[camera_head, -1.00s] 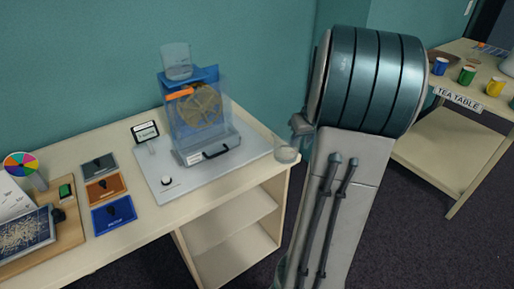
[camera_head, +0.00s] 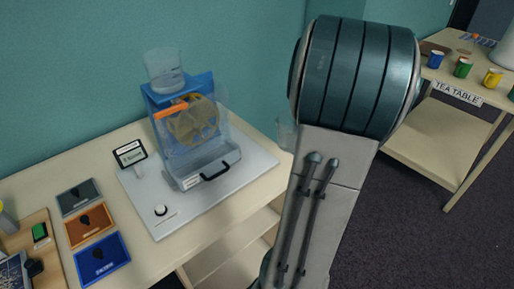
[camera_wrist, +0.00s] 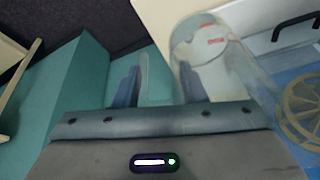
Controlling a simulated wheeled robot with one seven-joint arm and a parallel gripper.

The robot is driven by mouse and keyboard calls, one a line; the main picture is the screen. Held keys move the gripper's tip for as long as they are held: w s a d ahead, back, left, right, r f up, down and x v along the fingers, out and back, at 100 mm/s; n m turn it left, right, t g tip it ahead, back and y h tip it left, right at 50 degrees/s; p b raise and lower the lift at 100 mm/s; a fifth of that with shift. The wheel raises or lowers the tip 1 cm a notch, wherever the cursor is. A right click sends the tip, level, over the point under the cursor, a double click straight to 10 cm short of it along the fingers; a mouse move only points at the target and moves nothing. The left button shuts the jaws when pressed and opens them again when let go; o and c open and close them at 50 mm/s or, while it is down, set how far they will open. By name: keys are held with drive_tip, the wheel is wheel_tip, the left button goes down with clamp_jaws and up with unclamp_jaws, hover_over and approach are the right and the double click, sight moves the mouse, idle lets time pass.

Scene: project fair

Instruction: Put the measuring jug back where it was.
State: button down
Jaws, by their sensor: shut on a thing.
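The clear measuring jug (camera_wrist: 208,62) with faint red marking shows in the wrist view, just right of my fingers. My gripper (camera_wrist: 160,85) is shut on it, seemingly at its clear handle between the fingertips. In the head view my arm hides the gripper and most of the jug; a clear edge of the jug (camera_head: 286,134) shows left of the arm, by the table's right end. The water-wheel rig (camera_head: 190,125) has a blue stand, a brown wheel, an orange spout and a clear vessel (camera_head: 165,70) on top.
The rig stands on a grey board (camera_head: 238,188) on the cream table (camera_head: 190,245). The tea table (camera_head: 436,125) stands far right.

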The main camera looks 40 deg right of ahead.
drive_tip(key=shift+w+a+f+p, duration=0.4)
drive_tip(key=shift+w+a+f, duration=0.15)
drive_tip(key=shift+w+f, duration=1.25)
drive_tip(key=shift+w+a+f+p, duration=0.4)
drive_tip(key=shift+w+a+f, duration=0.1)
drive_tip(key=shift+w+f, duration=1.25)
drive_tip(key=shift+w+a+f+p, duration=0.4)
drive_tip(key=shift+w+a+f, duration=0.15)
drive_tip(key=shift+w+f, duration=1.2)
drive_tip(key=shift+f, duration=0.15)
drive_tip(key=c, duration=0.9)
unclamp_jaws()
